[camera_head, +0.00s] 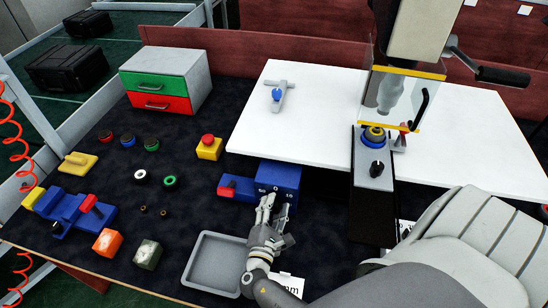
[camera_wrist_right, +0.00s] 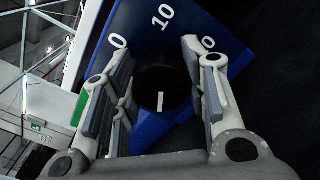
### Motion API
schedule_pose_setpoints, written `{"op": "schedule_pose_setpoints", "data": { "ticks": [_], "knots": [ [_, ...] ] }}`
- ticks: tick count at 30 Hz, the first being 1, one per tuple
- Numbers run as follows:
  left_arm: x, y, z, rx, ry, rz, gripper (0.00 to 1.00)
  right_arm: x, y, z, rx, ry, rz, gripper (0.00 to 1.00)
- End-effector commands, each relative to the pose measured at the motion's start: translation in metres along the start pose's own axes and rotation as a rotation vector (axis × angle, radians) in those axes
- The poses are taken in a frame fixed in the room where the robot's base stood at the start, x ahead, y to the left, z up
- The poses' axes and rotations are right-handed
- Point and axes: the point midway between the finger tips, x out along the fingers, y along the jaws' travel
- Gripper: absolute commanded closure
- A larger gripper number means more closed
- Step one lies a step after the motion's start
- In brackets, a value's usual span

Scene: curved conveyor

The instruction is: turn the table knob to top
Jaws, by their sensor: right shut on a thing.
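The table knob (camera_wrist_right: 160,85) is a round black dial with a white line, on the sloped face of a blue box (camera_head: 285,172). White numbers are printed around it; "0", "10" and a partly covered figure show in the right wrist view. The white line lies on the knob's lower half in that view. My right gripper (camera_head: 266,205) reaches over the box front, its fingers on both sides of the knob, shut on it. In the head view the fingers hide the knob. My left gripper is not in view.
A grey tray (camera_head: 215,264) lies just left of my right gripper. A blue and red block (camera_head: 234,188) is left of the knob box. A white panel (camera_head: 300,130) and a device with a black lever (camera_head: 375,175) stand behind and right. Several buttons and blocks lie left.

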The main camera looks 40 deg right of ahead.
Motion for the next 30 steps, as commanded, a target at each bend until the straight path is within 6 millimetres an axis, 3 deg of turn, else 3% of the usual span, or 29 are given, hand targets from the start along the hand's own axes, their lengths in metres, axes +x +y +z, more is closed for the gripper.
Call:
{"op": "schedule_pose_setpoints", "data": {
  "ticks": [11,30],
  "knots": [
    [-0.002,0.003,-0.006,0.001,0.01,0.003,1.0,0.0,0.001,0.001,-0.079,-0.001,0.001,0.83],
    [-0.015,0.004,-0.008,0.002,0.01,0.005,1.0,0.001,0.004,0.0,-0.515,-0.002,0.001,0.83]
  ]
}}
